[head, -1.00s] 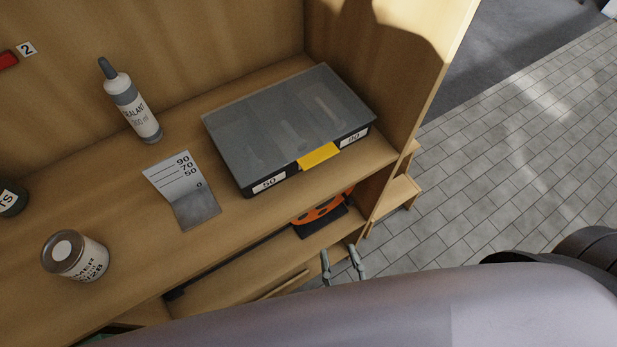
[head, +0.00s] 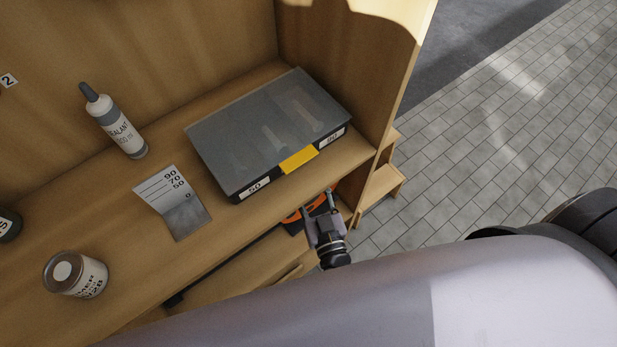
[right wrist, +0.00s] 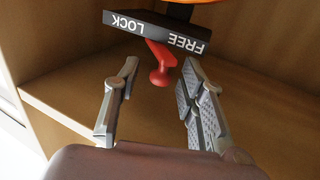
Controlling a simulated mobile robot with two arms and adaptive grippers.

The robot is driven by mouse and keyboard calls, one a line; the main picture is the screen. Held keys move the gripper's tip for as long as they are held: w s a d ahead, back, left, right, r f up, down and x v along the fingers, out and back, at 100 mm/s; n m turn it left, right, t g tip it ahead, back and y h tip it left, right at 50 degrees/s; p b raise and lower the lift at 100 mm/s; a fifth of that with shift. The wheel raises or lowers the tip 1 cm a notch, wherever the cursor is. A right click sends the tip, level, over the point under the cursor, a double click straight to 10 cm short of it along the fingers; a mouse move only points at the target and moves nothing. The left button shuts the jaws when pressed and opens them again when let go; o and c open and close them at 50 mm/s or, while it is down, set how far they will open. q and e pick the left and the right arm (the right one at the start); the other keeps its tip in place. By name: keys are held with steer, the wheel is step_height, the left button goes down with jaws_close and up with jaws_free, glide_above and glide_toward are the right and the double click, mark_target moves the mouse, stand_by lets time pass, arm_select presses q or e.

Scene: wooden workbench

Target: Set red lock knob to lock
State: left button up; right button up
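The red lock knob (right wrist: 160,72) sticks out below a dark plate (right wrist: 150,34) in the right wrist view. The plate reads LOCK at left and FREE at right, upside down. I cannot tell exactly which word the knob points at. My right gripper (right wrist: 155,98) is open, its fingers apart on either side of the knob's line, with nothing between the tips. In the head view the right gripper (head: 320,203) is at the lower shelf, in front of an orange part (head: 316,206) and below the grey case. The knob is hidden there. My left gripper is not in view.
A grey organiser case (head: 265,130) with a yellow latch (head: 299,159) sits on the upper shelf above the gripper. A sealant bottle (head: 115,122), a bent card (head: 173,203) and a tin (head: 75,274) stand left of it. A wooden side panel (head: 375,95) stands at right.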

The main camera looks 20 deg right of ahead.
steer(key=shift+w, duration=0.7)
steer(key=shift+c, duration=0.4)
jaws_close()
